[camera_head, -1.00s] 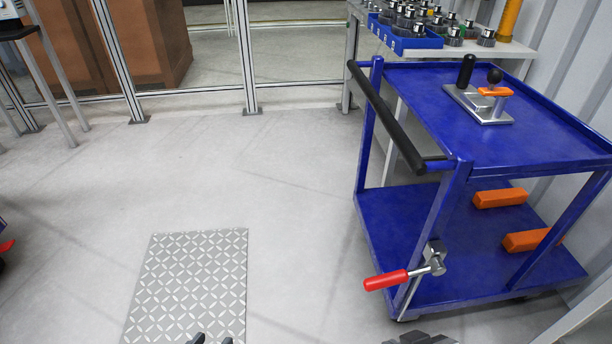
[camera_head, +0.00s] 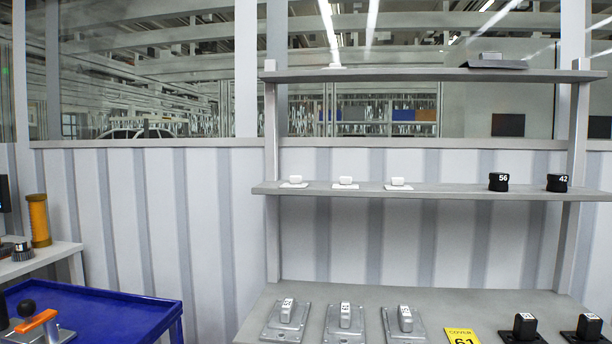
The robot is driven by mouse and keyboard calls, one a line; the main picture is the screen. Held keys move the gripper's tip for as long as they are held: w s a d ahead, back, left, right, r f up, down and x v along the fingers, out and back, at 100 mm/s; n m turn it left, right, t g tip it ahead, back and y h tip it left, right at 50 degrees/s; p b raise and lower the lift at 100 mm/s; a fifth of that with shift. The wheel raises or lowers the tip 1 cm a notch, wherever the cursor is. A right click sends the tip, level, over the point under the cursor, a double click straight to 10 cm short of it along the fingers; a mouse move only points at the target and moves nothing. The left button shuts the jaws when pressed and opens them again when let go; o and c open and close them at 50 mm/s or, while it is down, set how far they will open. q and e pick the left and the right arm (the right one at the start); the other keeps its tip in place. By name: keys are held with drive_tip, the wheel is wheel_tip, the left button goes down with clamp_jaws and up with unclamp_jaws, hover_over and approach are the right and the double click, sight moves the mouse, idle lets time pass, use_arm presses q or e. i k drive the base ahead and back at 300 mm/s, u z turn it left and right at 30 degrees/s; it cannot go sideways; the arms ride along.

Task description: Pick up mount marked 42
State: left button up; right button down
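A small black part with a white "42" on it (camera_head: 557,183) sits at the right end of the middle shelf. A similar black part marked "56" (camera_head: 499,182) stands just left of it. Several metal parts on flat plates, such as the leftmost one (camera_head: 285,318), stand on the lower surface with small white labels. Two black parts (camera_head: 524,328) (camera_head: 588,328) with labels stand at its right, the last partly cut off. I cannot read these labels with certainty. Neither of my grippers is in view.
The grey shelf unit (camera_head: 400,75) stands against a ribbed wall. Several small white items (camera_head: 345,182) lie on its middle shelf. A yellow "COVER 61" card (camera_head: 462,337) is on the lower surface. The blue cart (camera_head: 120,305) is at lower left, near a white table (camera_head: 40,262).

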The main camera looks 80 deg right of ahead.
sight(557, 182)
drive_tip(key=z, duration=3.65)
